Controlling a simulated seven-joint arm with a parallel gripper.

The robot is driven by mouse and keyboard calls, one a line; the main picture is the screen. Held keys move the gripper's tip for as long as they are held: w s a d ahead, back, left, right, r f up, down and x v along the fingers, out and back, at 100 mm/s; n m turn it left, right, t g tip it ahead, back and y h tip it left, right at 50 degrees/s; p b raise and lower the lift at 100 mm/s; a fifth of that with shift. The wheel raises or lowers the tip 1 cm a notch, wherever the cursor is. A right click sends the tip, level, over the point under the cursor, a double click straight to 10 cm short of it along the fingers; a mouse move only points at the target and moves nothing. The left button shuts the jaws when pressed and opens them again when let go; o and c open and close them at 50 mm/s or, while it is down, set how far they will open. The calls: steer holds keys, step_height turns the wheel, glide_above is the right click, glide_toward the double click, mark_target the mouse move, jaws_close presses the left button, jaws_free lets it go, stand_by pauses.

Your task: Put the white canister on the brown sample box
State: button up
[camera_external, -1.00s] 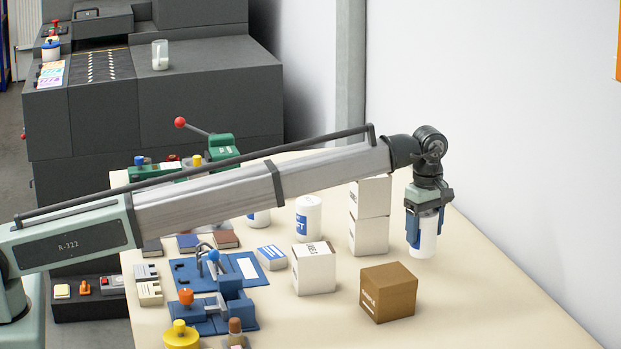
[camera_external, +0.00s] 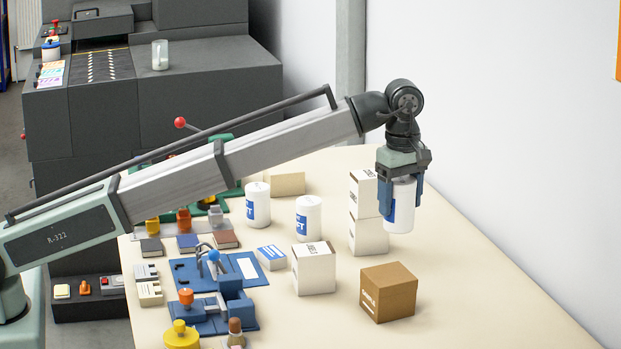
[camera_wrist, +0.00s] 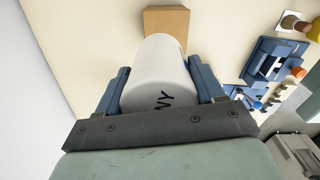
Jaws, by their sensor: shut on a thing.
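My gripper (camera_external: 403,190) is shut on a white canister (camera_external: 402,212), one blue finger on each side, and holds it upright above the table. In the wrist view the canister (camera_wrist: 158,80) fills the space between the two fingers and bears dark lettering. The brown sample box (camera_external: 388,293) stands closed on the table, lower and nearer the camera than the canister, with white print on one side. In the wrist view the box (camera_wrist: 166,21) shows beyond the canister's far end, partly hidden by it. The canister and the box are apart.
Stacked white boxes (camera_external: 368,236) stand just left of the held canister. Another white box (camera_external: 313,268) stands left of the brown box. Two white canisters (camera_external: 308,218) (camera_external: 257,205) stand farther back. A blue fixture (camera_external: 220,300) lies left. The table right of the brown box is clear.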

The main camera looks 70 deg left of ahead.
steer(key=shift+s+a+f+n, duration=0.15)
steer(key=shift+s+n, duration=0.5)
steer(key=shift+n, duration=0.55)
glide_above(389, 275)
steer(key=shift+w+f, duration=0.1)
steer(key=shift+f, duration=4.85)
steer(key=shift+f, duration=0.1)
steer(key=o, duration=1.3)
steer(key=shift+c, duration=0.2)
step_height(389, 275, up, 12)
steer(key=shift+r, duration=0.1)
